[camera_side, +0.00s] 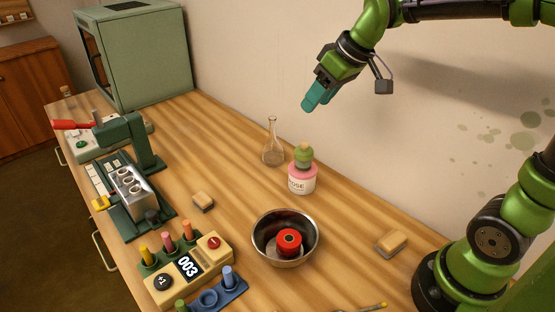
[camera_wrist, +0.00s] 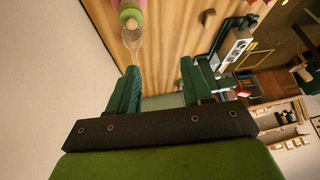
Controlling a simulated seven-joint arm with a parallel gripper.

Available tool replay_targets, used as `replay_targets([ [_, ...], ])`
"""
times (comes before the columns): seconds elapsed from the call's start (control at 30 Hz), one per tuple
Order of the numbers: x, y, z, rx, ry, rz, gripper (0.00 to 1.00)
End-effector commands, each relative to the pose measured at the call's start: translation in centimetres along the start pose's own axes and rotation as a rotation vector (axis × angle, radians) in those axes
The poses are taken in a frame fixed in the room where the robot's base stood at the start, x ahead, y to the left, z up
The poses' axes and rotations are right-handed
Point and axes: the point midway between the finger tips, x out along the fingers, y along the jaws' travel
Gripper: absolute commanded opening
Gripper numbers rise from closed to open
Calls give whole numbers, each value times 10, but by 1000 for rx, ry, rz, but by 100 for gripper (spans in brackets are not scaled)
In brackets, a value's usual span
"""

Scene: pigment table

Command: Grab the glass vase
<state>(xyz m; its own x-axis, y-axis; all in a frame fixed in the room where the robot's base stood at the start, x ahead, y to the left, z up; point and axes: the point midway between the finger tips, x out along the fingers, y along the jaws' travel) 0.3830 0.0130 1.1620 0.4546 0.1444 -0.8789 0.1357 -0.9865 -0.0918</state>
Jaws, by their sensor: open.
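The glass vase (camera_side: 272,144) is a clear flask with a narrow neck and wide base. It stands upright on the wooden table near the wall. In the wrist view the glass vase (camera_wrist: 132,38) shows at the upper left, beyond the left finger. My gripper (camera_side: 312,98) hangs in the air above and to the right of the vase, apart from it. In the wrist view my gripper (camera_wrist: 162,80) has its two teal fingers spread with nothing between them.
A pink-and-white jar with a green stopper (camera_side: 302,172) stands close to the vase's right. A metal bowl (camera_side: 263,254) holds a red spool. A green cabinet (camera_side: 140,55), a press (camera_side: 132,150) and a counter device (camera_side: 185,268) stand left.

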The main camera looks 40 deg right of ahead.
Motion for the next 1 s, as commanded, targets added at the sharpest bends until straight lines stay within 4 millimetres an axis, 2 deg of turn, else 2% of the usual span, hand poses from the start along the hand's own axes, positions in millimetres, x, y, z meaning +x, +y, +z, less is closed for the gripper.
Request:
replay_targets([
  [0.03, 17, 10, -17, -50, -26, -7, 50],
  [0.2, 70, 42, -62, -240, -81, -48, 50],
  [0.4, 137, 81, -90, -424, -114, -110, 50],
  [0.5, 160, 94, -95, -482, -118, -133, 50],
  [0.63, 175, 103, -97, -523, -119, -150, 50],
  [1.0, 213, 96, -92, -534, -121, -155, 50],
])
